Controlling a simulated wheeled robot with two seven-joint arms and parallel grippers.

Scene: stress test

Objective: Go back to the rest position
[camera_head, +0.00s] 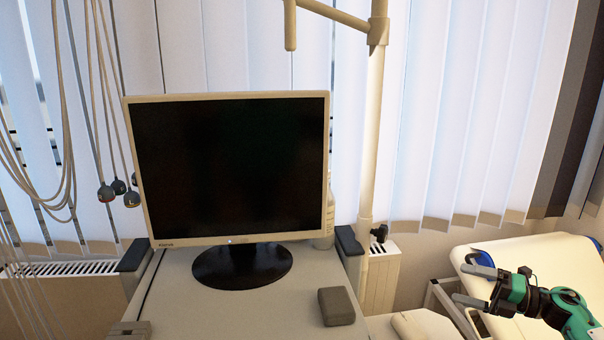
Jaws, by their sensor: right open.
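My right gripper (470,285) is at the lower right, with its arm coming in from the right edge. Its two grey fingers point left and stand apart, with nothing between them. It shows in front of the pale padded bed or couch (550,258). My left gripper is out of the picture.
A monitor (232,165) stands on a grey cart top (180,285) with a small dark box (336,306). A pale pole (371,130) rises right of the monitor. Cables with electrode bulbs (118,187) hang at the left. Radiators (380,275) and vertical blinds (450,110) are behind.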

